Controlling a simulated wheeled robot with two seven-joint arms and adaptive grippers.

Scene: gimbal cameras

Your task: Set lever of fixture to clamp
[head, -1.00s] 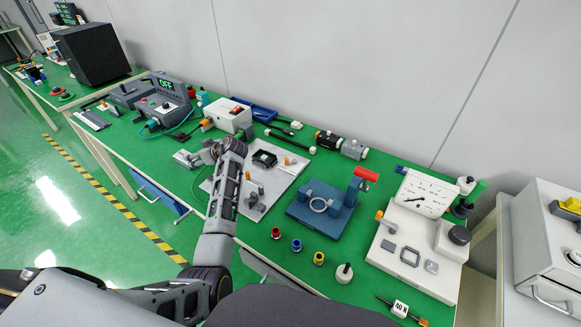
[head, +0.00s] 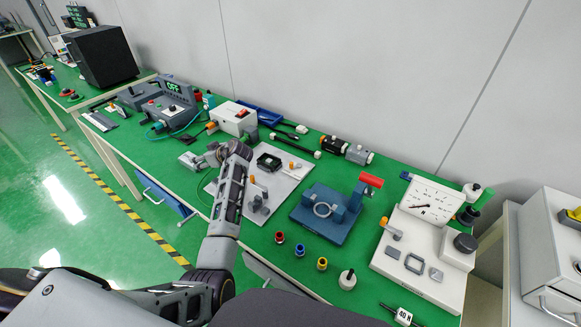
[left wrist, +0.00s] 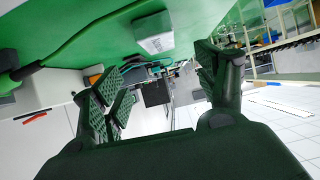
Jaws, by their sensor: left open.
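A blue fixture (head: 322,213) with a ring in its middle stands on the table right of my left arm. Its red-handled lever (head: 370,181) sticks out at the upper right. A light grey plate (head: 287,178) nearer my arm carries a black square part and small orange-tipped levers. I cannot tell from the pictures which fixture the task means. My left gripper (head: 211,155) is over the left end of the grey plate, apart from both levers, partly hidden by its wrist. In the left wrist view its fingers (left wrist: 165,90) are spread with nothing between them. My right gripper is not in view.
A white gauge fixture (head: 452,254) stands at the right. A white box with a red switch (head: 233,118) and a grey box (head: 192,161) stand near my left gripper. Red, blue and yellow pegs (head: 300,250) line the front. Green table shows between things.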

